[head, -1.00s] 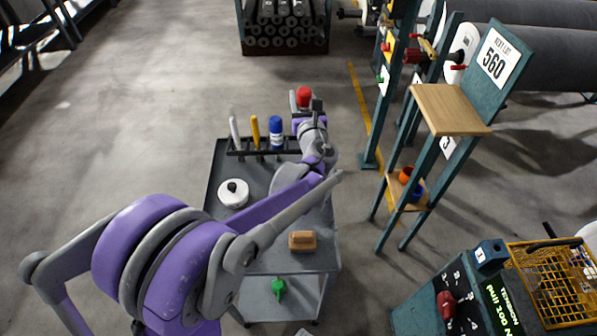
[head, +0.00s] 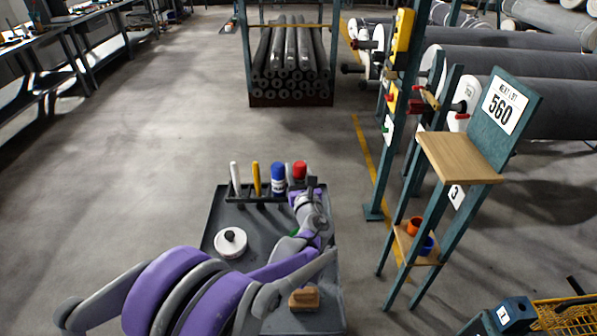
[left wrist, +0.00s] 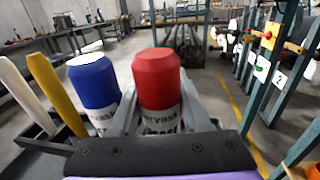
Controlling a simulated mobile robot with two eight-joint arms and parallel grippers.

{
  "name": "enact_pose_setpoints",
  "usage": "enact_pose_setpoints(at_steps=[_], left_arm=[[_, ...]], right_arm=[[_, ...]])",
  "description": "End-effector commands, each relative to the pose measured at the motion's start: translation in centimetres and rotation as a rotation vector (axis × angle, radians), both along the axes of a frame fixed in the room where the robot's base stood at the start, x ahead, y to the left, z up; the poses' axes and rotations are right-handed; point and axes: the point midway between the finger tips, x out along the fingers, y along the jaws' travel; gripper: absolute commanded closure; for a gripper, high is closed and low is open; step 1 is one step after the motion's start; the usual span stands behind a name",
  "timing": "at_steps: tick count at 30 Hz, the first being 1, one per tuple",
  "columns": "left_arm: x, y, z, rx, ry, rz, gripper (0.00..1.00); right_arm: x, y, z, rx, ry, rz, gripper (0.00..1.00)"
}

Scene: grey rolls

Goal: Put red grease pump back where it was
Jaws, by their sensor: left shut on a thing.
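The red grease pump (head: 300,170) is at the far right end of the cart's rack (head: 262,199), beside the blue one (head: 278,178) and almost level with it. My left gripper (head: 304,188) is shut on the red pump. In the left wrist view the red pump (left wrist: 158,82) stands roughly upright between the fingers, with the blue one (left wrist: 93,82) just to its left. My gripper and arm hide the pump's lower end, so I cannot tell whether it rests in the rack. My right gripper is not in view.
A white stick (head: 235,179) and a yellow stick (head: 256,179) stand in the rack. A white round tin (head: 230,242) and a brown block (head: 304,299) lie on the cart. A stand with a wooden shelf (head: 458,155) is to the right. Open floor lies to the left.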

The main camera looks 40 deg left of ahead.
Motion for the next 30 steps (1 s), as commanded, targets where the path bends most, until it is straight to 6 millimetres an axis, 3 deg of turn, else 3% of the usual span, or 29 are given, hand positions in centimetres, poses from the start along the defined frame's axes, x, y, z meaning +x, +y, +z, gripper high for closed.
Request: enact_pose_setpoints(at_steps=[9, 10, 12, 23, 30], left_arm=[[0.0, 0.0, -0.3, 0.001, 0.000, 0.000, 1.00], [0.0, 0.0, -0.3, 0.000, 0.000, 0.000, 0.50], [0.0, 0.0, -0.2, 0.000, 0.000, 0.000, 0.41], [0.0, 0.0, 0.4, 0.001, -0.001, 0.000, 0.41], [-2.8, -3.4, 0.3, 0.000, 0.000, -0.005, 0.41]], right_arm=[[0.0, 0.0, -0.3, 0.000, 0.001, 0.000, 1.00], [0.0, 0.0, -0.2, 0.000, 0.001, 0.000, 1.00], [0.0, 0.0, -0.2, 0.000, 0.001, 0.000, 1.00], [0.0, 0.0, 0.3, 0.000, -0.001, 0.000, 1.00], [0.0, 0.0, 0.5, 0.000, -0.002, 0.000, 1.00]])
